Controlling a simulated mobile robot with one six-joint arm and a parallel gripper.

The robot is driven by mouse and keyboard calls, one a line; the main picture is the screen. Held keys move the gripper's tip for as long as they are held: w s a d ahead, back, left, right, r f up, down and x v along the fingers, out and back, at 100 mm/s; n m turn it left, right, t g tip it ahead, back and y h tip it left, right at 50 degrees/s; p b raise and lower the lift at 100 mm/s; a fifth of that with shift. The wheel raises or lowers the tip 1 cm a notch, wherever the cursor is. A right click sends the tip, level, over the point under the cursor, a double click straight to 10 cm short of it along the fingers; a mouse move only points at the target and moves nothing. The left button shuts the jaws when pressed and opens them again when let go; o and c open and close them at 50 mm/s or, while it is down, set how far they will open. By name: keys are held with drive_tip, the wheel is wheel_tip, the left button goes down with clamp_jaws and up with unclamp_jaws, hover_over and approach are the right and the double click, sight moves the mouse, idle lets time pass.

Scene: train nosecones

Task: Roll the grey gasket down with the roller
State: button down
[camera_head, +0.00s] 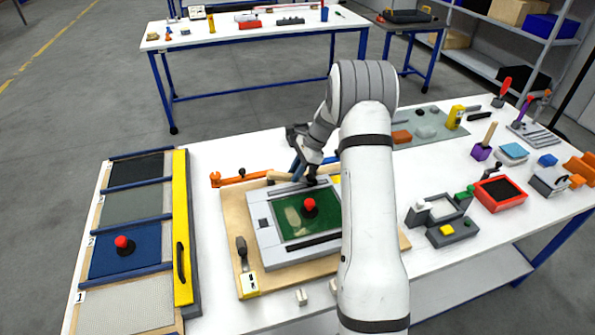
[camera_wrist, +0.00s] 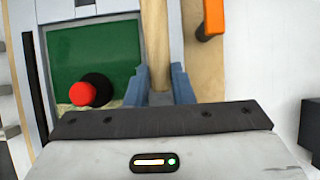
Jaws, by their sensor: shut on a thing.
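My gripper (camera_head: 311,179) is at the far side of a light grey framed panel (camera_head: 262,240) with a green recess (camera_head: 327,213). In the wrist view its blue fingers (camera_wrist: 161,88) are shut on a pale wooden handle (camera_wrist: 154,45), which I take for the roller's. The handle also shows in the head view (camera_head: 285,176), lying along the panel's far edge. The roller's head is hidden. A dark strip (camera_head: 313,243) runs along the panel's near side; it also shows in the wrist view (camera_wrist: 35,90). I cannot tell which strip is the grey gasket.
A red knob (camera_head: 309,204) stands up from the green recess. An orange tool (camera_head: 240,178) lies beyond the wooden board (camera_head: 232,205). A sectioned tray with a yellow bar (camera_head: 181,220) is at left. Fixtures and a red box (camera_head: 500,193) crowd the right.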

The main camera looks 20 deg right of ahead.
sight(309, 177)
drive_tip(key=shift+d, duration=0.2)
idle(0.3)
drive_tip(key=shift+d+r, duration=0.1)
drive_tip(key=shift+d, duration=0.15)
drive_tip(key=shift+d, duration=0.65)
drive_tip(key=shift+f, duration=0.2)
idle(0.7)
drive_tip(key=shift+r, duration=0.15)
idle(0.4)
drive_tip(key=shift+d, duration=0.1)
drive_tip(key=shift+d+p, duration=0.3)
drive_tip(key=shift+d, duration=0.65)
idle(0.9)
